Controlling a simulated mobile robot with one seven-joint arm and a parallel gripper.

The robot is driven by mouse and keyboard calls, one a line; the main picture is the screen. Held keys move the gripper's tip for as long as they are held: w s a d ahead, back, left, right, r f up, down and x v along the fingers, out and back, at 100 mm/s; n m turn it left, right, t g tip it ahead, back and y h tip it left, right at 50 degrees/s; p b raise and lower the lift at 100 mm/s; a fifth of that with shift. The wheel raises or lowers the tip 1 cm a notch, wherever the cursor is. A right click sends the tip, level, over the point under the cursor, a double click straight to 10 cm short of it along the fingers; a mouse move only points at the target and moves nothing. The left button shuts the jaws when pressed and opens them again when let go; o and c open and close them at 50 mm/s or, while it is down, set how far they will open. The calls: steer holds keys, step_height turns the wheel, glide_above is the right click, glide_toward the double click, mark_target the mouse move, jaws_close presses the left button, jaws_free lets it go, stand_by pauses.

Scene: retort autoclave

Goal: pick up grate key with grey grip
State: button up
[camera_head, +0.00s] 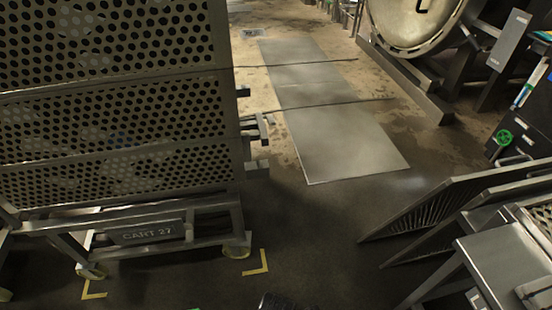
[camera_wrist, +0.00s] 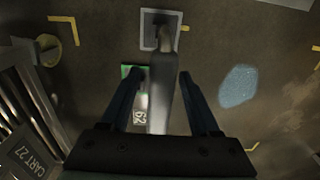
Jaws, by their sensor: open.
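I cannot make out the grate key with the grey grip for sure in either view. In the wrist view, my gripper (camera_wrist: 160,75) is open, its two dark fingers apart. A long, pale grey shape (camera_wrist: 162,100) shows between the fingers, running up toward a light-framed square (camera_wrist: 150,30) on the dark floor. I cannot tell whether this shape is the key, or how far it is from the fingers. No contact with either finger shows. My gripper is not clearly seen in the head view.
A perforated cart (camera_head: 120,100) marked CART 27 stands at left, inside yellow floor marks. Metal plates (camera_head: 335,135) lie on the floor in the middle. Slanted grates (camera_head: 440,215) and a metal table (camera_head: 505,265) stand at right. A round vessel door (camera_head: 412,22) is at the back.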

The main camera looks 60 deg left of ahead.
jaws_close()
stand_by(0.3)
stand_by(1.1)
